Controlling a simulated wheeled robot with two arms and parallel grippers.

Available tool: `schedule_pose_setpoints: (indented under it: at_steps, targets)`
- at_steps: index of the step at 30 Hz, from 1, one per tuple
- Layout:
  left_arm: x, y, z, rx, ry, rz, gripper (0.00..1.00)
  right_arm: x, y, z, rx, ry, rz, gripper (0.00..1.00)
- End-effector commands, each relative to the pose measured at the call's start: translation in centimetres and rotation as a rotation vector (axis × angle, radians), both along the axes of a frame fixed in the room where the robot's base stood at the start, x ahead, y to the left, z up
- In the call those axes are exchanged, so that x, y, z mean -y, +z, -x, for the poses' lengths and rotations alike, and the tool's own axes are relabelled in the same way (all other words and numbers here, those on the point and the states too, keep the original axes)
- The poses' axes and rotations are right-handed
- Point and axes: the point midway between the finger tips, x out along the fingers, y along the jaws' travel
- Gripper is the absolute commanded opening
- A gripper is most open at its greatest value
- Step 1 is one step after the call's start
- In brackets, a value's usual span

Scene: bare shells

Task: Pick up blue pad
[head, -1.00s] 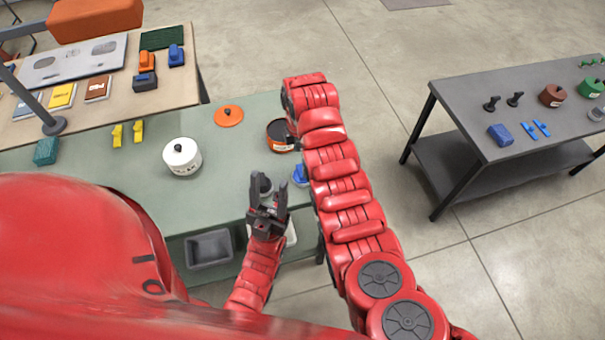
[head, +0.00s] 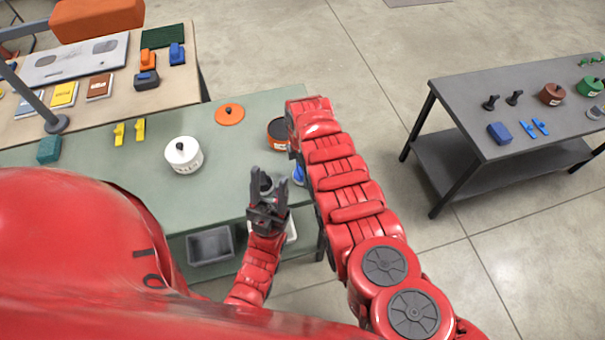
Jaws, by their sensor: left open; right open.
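Another blue thing (head: 298,175) shows beside my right arm on the green table's right side, mostly hidden by that arm. I cannot tell which of them is the blue pad. My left gripper (head: 269,178) is open, fingers pointing away from me, over the green table's near right edge. A small grey round thing shows behind its fingers. My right arm reaches forward over the right end of the green table; its gripper is hidden behind its own links.
On the green table (head: 90,175) stand a white lidded pot (head: 183,154), an orange lid (head: 229,114), an orange-dark pot (head: 279,132), yellow pieces (head: 140,129) and a teal block (head: 49,150). A grey bin (head: 210,246) sits below. Open floor separates it from the grey table (head: 470,100).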

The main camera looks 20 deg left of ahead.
Motion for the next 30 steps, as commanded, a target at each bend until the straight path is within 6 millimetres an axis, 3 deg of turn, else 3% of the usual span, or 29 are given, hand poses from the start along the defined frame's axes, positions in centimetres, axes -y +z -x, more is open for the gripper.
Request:
schedule_pose_setpoints:
  at_steps: [5,20,30]
  targets:
    - [0.00,0.05,0.00,0.000,0.000,0.000,0.50,0.01,0.04,0.02,-0.001,0.000,0.001,1.00]
    - [0.00,0.04,0.00,0.000,0.000,0.000,0.50,0.03,0.03,0.04,-0.002,0.000,0.001,0.14]
    - [0.00,-0.05,0.01,0.000,0.000,0.000,0.50,-0.22,0.27,0.05,-0.002,0.000,0.000,0.14]
